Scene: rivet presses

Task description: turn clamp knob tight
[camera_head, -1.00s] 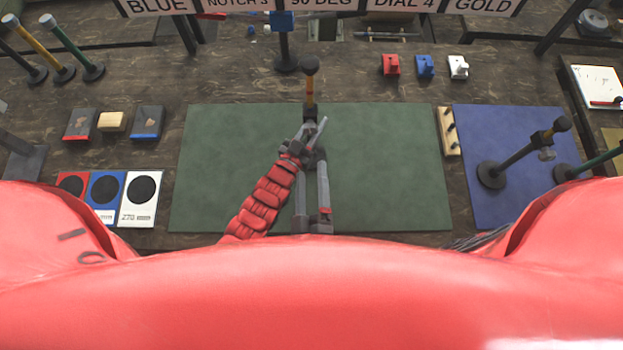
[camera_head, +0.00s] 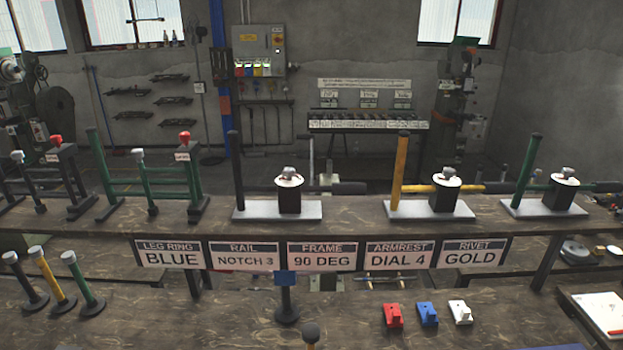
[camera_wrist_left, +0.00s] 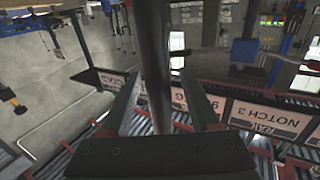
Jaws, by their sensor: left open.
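My left gripper (camera_wrist_left: 157,78) shows in the left wrist view. Its two fingers are apart, one on either side of a dark upright bar (camera_wrist_left: 153,40). I cannot tell whether they touch the bar. I cannot make out a clamp knob for certain in either view. In the head view a post with a dark rounded top (camera_head: 310,333) just shows at the bottom edge, and the rest of it is cut off. Behind it stands a dark stand with a blue block (camera_head: 286,278). Neither gripper is in the head view.
Signs reading BLUE, NOTCH 3, 90 DEG (camera_head: 322,256), DIAL 4 and GOLD hang from the raised shelf. Presses with upright levers (camera_head: 400,172) stand on that shelf. Red (camera_head: 393,316), blue (camera_head: 427,314) and white (camera_head: 460,313) blocks sit at right. Several capped posts (camera_head: 46,275) stand at left.

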